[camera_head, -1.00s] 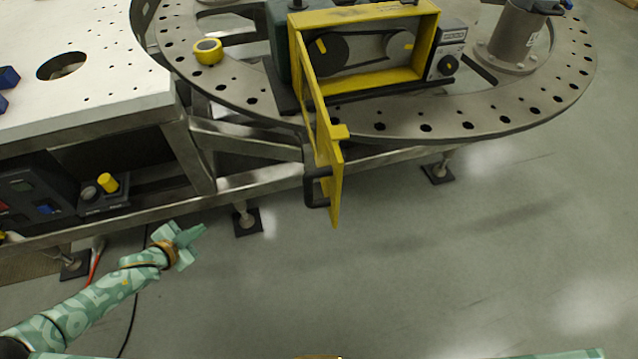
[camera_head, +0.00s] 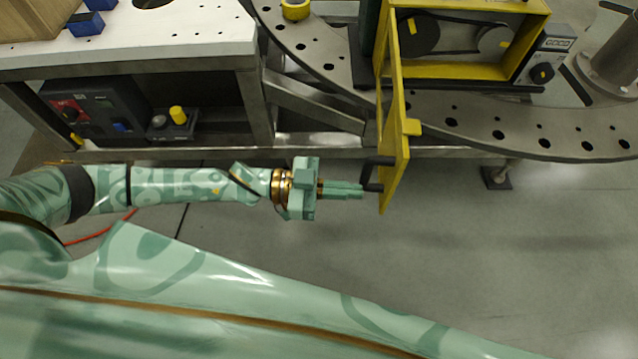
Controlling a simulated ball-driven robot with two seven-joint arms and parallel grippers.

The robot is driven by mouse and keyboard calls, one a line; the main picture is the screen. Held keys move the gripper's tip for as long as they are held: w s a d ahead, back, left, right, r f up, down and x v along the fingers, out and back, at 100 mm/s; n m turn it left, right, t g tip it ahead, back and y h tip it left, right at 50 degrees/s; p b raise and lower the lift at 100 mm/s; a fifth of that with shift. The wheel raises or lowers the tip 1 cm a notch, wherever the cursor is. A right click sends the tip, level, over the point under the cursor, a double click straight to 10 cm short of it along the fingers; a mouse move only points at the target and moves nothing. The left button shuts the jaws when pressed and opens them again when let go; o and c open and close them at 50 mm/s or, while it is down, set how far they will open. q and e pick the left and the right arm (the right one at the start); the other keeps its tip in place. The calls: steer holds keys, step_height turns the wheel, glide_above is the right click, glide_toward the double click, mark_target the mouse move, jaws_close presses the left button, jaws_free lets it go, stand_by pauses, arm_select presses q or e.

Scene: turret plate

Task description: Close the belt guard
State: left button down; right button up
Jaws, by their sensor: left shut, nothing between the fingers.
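The belt guard is a yellow box (camera_head: 455,71) on the round turret plate (camera_head: 460,128). Its yellow door (camera_head: 396,150) stands swung open toward me, showing the dark pulleys and belt (camera_head: 455,38) inside. A black handle (camera_head: 371,174) is on the door's left face near its lower end. My left gripper (camera_head: 360,189) is shut and empty, its fingertips pointing right, right at the handle; I cannot tell whether they touch it. My right gripper is not in view.
A white-topped bench (camera_head: 190,35) with blue blocks (camera_head: 87,24) stands at the left. A yellow tape roll (camera_head: 295,9) lies on the turret plate. A control box (camera_head: 545,58) is right of the guard. The floor at the lower right is clear.

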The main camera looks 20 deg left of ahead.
mark_target(388, 194)
arm_select(q)
steer(key=shift+x, duration=2.2)
